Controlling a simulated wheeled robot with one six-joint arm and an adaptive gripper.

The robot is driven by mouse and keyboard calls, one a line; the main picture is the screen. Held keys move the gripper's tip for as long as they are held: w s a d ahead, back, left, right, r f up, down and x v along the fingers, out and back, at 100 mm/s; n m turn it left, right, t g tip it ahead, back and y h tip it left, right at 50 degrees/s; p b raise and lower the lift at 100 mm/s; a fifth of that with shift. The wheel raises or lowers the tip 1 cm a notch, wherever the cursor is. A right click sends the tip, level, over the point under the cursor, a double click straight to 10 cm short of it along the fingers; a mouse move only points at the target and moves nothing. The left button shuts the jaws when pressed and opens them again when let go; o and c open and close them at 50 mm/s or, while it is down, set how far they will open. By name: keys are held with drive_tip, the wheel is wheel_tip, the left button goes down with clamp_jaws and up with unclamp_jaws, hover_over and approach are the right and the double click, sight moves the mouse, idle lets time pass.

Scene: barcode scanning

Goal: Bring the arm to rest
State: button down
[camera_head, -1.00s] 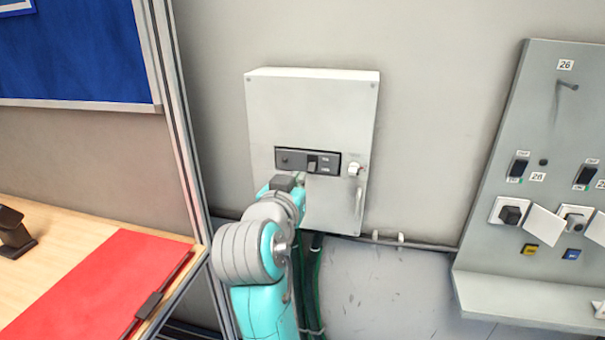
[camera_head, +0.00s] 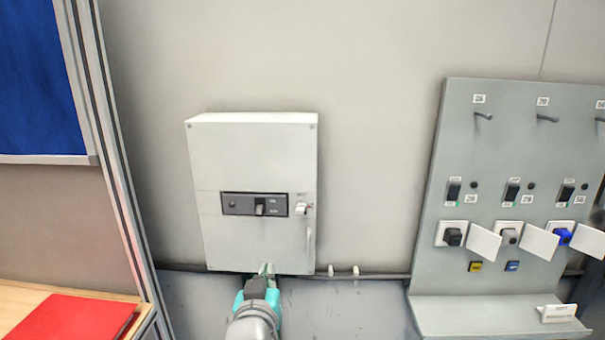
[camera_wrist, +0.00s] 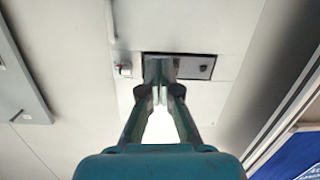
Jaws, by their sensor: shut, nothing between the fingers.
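My gripper (camera_head: 266,269) is at the bottom middle of the head view, in front of the lower edge of the grey wall box. The turquoise and grey end of my arm shows below it. In the wrist view my gripper (camera_wrist: 159,92) has its fingertips together with nothing between them. They overlap the dark switch panel of the box in that view. I cannot tell the exact gap to the box, and most of my arm is out of view.
The wall box (camera_head: 255,155) carries a dark switch panel (camera_head: 240,204). A grey board (camera_head: 515,130) with hooks, switches and plugs stands at right. A wooden table (camera_head: 25,298) with a red mat (camera_head: 70,318) is at lower left, beside a metal post (camera_head: 112,150).

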drive_tip(key=s+d+f+n+y, duration=0.1)
drive_tip(key=s+d+f, duration=0.2)
drive_tip(key=d+f, duration=0.35)
drive_tip(key=s+d+f+n, duration=0.1)
drive_tip(key=s+d+f, duration=0.25)
drive_tip(key=f, duration=0.65)
drive_tip(key=s+d+f+g+y, duration=0.1)
drive_tip(key=s+d+f, duration=0.7)
drive_tip(key=s, duration=0.4)
drive_tip(key=s+d+m, duration=0.1)
drive_tip(key=s+d, duration=0.2)
drive_tip(key=s, duration=0.7)
drive_tip(key=s+d+r+m+h, duration=0.1)
drive_tip(key=s+d, duration=0.1)
drive_tip(key=s, duration=0.7)
drive_tip(key=s+d+m+h, duration=0.1)
drive_tip(key=s+d, duration=0.2)
drive_tip(key=s, duration=0.7)
drive_tip(key=shift+s+d+r+g, duration=0.2)
drive_tip(key=shift+s+d+g, duration=0.1)
drive_tip(key=shift+s+d, duration=0.05)
